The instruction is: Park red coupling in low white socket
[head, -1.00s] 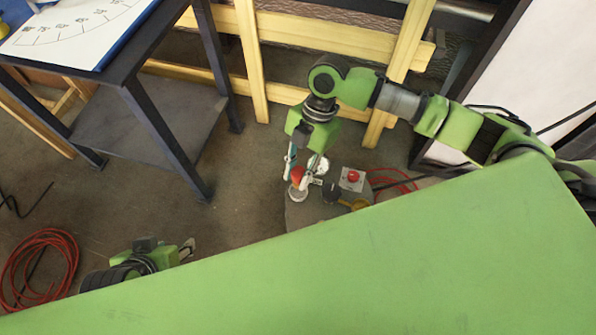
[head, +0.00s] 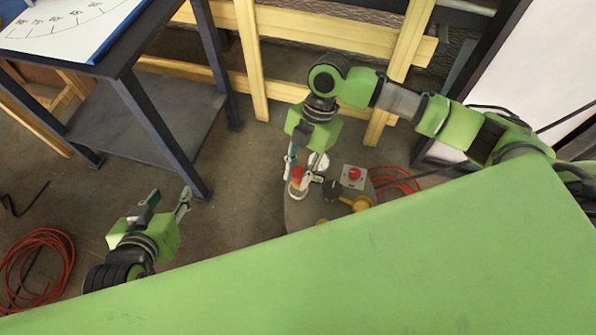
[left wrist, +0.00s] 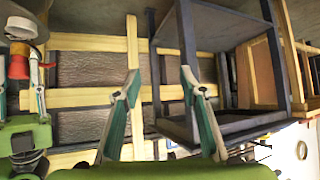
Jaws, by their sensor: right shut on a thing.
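The red coupling (head: 297,173) is between the fingers of my right gripper (head: 302,181), which is shut on it. A white round socket (head: 296,191) shows just below the coupling in the head view; I cannot tell whether the two touch. A second white round piece (head: 319,162) is partly hidden behind a finger. In the left wrist view, the red coupling (left wrist: 18,67) shows at the left edge beside a right gripper finger. My left gripper (head: 170,196) is open and empty, away from the sockets; its spread fingers also show in the left wrist view (left wrist: 160,77).
A grey box with a red button (head: 354,175) and a yellow part (head: 362,203) stand right of the sockets. A dark table (head: 130,75) is at upper left, near my left gripper. Wooden rails (head: 300,35) stand behind. Red cable (head: 38,262) lies on the floor.

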